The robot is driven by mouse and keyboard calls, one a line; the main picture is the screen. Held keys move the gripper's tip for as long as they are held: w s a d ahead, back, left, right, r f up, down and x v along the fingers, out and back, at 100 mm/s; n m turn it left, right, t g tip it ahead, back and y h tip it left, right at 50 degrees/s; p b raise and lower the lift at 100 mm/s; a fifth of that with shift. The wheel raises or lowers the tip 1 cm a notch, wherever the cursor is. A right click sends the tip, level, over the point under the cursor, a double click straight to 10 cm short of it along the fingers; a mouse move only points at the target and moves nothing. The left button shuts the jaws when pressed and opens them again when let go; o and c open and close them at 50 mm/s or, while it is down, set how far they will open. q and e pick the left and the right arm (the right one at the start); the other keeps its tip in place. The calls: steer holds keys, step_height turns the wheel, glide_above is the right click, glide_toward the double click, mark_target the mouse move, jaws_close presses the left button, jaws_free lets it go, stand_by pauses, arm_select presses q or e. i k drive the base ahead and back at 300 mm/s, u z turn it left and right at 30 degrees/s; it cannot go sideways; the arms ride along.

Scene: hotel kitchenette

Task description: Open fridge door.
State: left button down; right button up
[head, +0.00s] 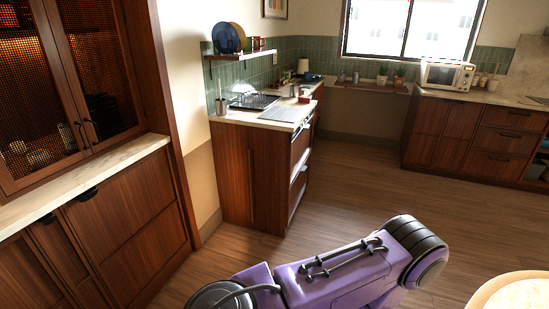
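I cannot make out a fridge or a fridge door in the head view. A purple arm link of mine crosses the bottom middle of the picture, above the floor. Neither of my grippers is in the picture, so their state does not show.
A tall wooden cabinet (95,75) with mesh doors stands at the left, above lower wooden cupboards (128,228). A counter unit (235,172) stands mid-picture. A microwave (447,75) sits on the back-right counter. A round pale tabletop (515,293) is at bottom right. The wooden floor (365,180) between is clear.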

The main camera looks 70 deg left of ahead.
mark_target(132, 225)
steer(key=u, duration=0.05)
steer(key=k, duration=0.15)
steer(key=u, duration=4.25)
steer(key=k, duration=1.2)
steer(key=z, duration=0.7)
steer(key=i, duration=1)
steer(key=z, duration=0.35)
steer(key=i, duration=1)
steer(key=z, duration=0.2)
